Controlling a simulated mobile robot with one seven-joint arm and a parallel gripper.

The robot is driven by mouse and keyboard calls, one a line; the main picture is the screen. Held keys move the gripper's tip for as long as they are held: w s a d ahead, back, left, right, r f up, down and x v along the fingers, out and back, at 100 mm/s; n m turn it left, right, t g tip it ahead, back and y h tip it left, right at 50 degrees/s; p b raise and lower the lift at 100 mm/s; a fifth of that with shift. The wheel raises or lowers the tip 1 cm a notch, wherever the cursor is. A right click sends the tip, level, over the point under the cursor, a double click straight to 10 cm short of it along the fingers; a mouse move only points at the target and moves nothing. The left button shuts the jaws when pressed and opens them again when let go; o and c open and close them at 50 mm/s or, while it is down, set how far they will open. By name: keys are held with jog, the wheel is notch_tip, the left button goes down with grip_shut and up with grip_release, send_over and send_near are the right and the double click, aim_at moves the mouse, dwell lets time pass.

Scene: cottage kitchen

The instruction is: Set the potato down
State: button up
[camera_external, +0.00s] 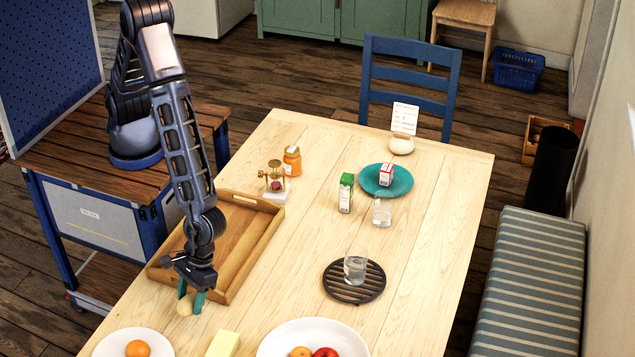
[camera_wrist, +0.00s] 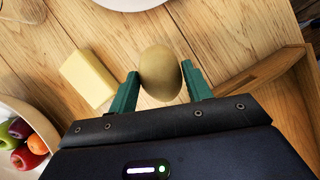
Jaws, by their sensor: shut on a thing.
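The potato (camera_wrist: 161,72) is tan and rounded, and it sits between the two green fingers of my gripper (camera_wrist: 161,84) in the wrist view. My gripper is shut on it. In the external view my gripper (camera_external: 191,302) points down at the near left of the table, with the potato (camera_external: 184,306) partly hidden by the fingers. It is just in front of the wooden tray's near corner, outside the tray. I cannot tell whether the potato touches the table (camera_external: 285,262) or is held slightly above it.
The wooden tray (camera_external: 233,285) lies behind my gripper. A glass (camera_external: 355,267) stands on a dark trivet (camera_external: 337,290). The table's middle is clear.

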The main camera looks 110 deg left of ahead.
aim_at(196, 321)
jog(key=shift+f, duration=2.45)
jog(key=shift+f, duration=0.15)
jog(key=o, duration=1)
